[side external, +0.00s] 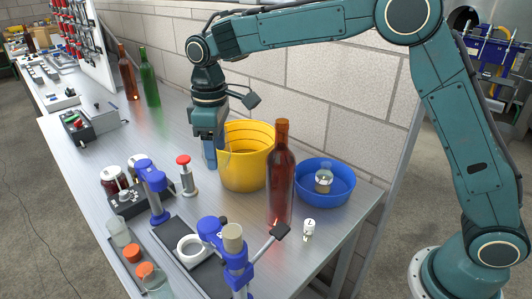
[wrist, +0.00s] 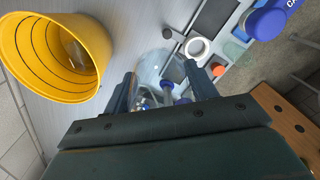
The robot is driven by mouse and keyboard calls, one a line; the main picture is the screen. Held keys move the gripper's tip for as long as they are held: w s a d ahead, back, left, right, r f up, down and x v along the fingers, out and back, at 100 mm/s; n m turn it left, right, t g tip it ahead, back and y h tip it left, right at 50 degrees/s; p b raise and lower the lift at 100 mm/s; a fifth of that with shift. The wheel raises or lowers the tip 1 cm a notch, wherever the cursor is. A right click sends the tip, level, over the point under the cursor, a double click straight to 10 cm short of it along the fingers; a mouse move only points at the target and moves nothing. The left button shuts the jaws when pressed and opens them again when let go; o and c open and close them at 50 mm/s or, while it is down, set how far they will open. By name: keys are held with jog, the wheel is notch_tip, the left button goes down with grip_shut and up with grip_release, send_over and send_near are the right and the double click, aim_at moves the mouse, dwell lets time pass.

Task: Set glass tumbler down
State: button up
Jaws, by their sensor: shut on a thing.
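My gripper (side external: 211,162) points down just left of the yellow bucket, with its jaws shut on a clear glass tumbler (side external: 223,154). The tumbler is faint against the yellow bucket in the side view, and the gripper partly hides it. In the wrist view, the round, see-through tumbler (wrist: 150,67) lies between the two fingers of my gripper (wrist: 160,82). I cannot tell whether its base touches the bench.
The yellow bucket (side external: 246,172) stands close to the gripper. A brown bottle (side external: 282,185) and a blue bowl (side external: 342,196) are to its right. A red-topped device (side external: 186,178) and blue stands (side external: 155,195) are in front. Bare bench (side external: 165,130) lies to the left.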

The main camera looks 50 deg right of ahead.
jog(key=w+n, duration=0.1)
jog(key=w, duration=0.6)
jog(key=shift+d+f, duration=0.25)
jog(key=shift+d, duration=0.15)
notch_tip(320, 180, down, 16)
jog(key=shift+r, duration=0.15)
jog(key=shift+f, duration=2.15)
jog(key=shift+f, duration=0.1)
jog(key=o, duration=1)
